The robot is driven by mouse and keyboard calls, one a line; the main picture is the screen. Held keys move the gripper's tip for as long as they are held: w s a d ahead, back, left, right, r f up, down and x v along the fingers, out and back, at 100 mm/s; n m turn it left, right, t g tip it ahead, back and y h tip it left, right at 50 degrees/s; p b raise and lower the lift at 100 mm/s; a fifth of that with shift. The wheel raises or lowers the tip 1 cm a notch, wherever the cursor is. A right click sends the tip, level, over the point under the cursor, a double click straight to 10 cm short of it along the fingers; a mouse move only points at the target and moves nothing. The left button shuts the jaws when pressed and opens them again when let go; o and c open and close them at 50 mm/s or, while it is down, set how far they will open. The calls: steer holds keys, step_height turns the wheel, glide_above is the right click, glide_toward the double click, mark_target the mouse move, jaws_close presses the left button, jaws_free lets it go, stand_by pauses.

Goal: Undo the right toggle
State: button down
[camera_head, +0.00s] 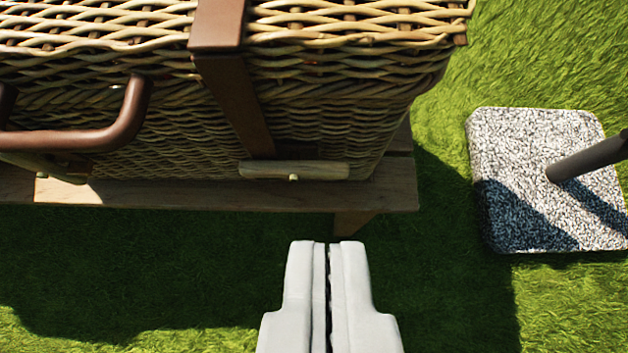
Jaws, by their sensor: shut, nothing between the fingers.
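A wicker basket (340,110) stands on a wooden table (400,190). A brown strap (238,105) runs down its front on the right side. At the strap's lower end is the right toggle (293,170), a light wooden bar lying horizontally, with a small pale knob at its middle. A similar wooden bar (60,167), partly hidden behind the handle, shows at the left. My gripper (327,245) is shut and empty. In the picture it is below and slightly right of the right toggle, apart from it.
A brown curved handle (125,120) sticks out from the basket's front at the left. A speckled stone base (535,150) with a dark pole (590,158) stands on the grass at the right. The space around my gripper is clear above the grass.

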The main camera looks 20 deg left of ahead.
glide_above(324, 160)
steer(key=s, duration=0.3)
step_height(324, 160, down, 7)
steer(key=shift+w+d+f, duration=0.1)
steer(key=shift+d+f, duration=0.15)
steer(key=shift+f, duration=0.25)
steer(key=shift+d+f, duration=0.2)
steer(key=shift+f, duration=1.35)
